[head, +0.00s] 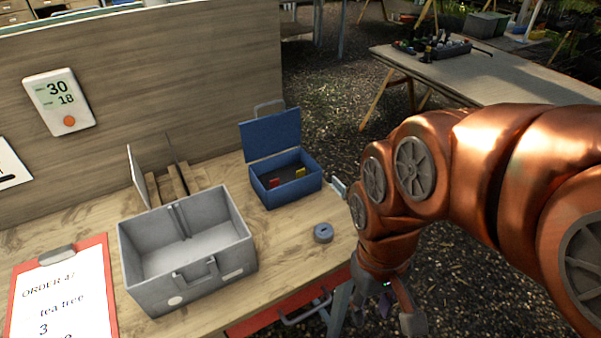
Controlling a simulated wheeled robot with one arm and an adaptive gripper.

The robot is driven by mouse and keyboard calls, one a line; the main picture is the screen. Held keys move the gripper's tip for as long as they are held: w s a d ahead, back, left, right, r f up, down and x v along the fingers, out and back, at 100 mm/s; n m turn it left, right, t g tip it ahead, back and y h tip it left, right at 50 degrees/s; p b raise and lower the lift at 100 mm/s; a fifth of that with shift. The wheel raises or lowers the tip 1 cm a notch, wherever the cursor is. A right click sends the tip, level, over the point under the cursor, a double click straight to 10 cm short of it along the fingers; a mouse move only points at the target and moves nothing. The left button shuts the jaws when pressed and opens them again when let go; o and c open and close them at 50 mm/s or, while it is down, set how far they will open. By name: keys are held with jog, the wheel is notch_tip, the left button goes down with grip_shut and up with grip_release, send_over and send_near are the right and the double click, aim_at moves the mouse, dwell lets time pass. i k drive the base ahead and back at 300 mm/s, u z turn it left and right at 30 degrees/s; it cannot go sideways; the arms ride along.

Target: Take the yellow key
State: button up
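A small yellow item (300,172), which looks like the yellow key, lies inside the open blue box (290,188) on the workbench. It is too small to make out its exact shape. A small red item (275,182) lies to its left in the same box. My gripper (386,318) hangs past the right edge of the bench, pointing down, nearer to the camera than the blue box. Its fingers look spread apart, with nothing seen between them. It is well apart from the yellow item.
An open grey toolbox (188,284) stands left of the blue box, whose raised lid (270,135) is at the back. A round grey-blue piece (323,233) lies near the bench's front edge. A clipboard (105,285) lies at left. A wooden panel (190,80) rises behind.

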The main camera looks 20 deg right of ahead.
aim_at(299, 174)
jog(key=u, duration=3.4)
jog(key=k, duration=1.25)
jog(key=z, duration=1.25)
jog(key=i, duration=0.5)
jog(key=u, duration=0.05)
